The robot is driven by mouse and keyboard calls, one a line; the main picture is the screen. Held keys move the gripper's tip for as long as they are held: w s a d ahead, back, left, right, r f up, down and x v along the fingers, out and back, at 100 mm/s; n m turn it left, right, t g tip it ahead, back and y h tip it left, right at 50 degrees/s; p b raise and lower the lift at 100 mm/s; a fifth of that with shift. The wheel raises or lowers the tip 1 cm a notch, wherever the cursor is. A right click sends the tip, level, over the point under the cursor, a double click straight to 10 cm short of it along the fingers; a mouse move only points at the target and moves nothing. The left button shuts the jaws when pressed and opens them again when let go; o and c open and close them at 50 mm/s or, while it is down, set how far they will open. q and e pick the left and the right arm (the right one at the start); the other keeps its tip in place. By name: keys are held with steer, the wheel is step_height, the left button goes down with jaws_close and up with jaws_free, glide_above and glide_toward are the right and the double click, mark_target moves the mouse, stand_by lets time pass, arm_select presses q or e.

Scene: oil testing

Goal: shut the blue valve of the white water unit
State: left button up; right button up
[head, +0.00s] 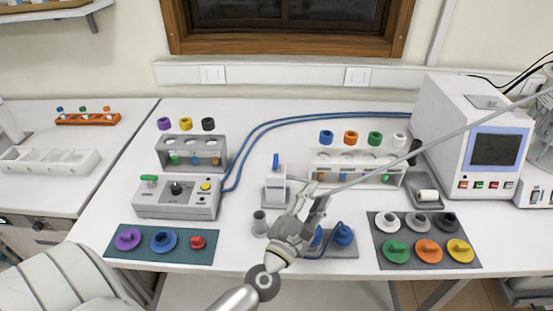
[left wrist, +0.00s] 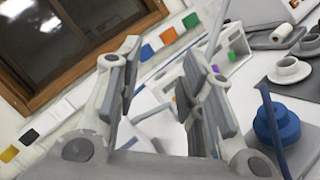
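The white water unit (head: 275,193) stands mid-table in the head view, a small white box on a grey base. Its blue valve (head: 276,161) is a narrow blue handle standing upright on top. My left gripper (head: 311,197) is just right of the unit and apart from the valve, lower in the picture. In the left wrist view its two fingers (left wrist: 163,92) are spread, with no object clearly held between them. The valve cannot be made out in that view. My right gripper is not in view.
Below the left gripper is a grey plate (head: 345,252) with a blue round part (head: 343,235). A small grey cup (head: 260,222) stands left of the gripper. A white rack (head: 375,180) is behind it. A long thin grey rod (head: 440,142) crosses toward the upper right.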

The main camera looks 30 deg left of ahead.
arm_select(q)
steer(key=a+n+g+y, duration=0.2)
steer(key=a+n+y, duration=0.45)
steer(key=n, duration=0.25)
steer(key=n+g+y, duration=0.3)
steer(key=n, duration=0.3)
glide_toward(276, 154)
steer(key=shift+h, duration=0.25)
steer(key=p+x, duration=0.3)
steer(key=x, duration=0.3)
steer(key=shift+a+f+p, duration=0.15)
steer(key=shift+a+p, duration=0.05)
steer(key=shift+p, duration=0.1)
steer(key=shift+w+a+f, duration=0.1)
steer(key=shift+w+a, duration=0.2)
steer(key=shift+w, duration=0.25)
jaws_close()
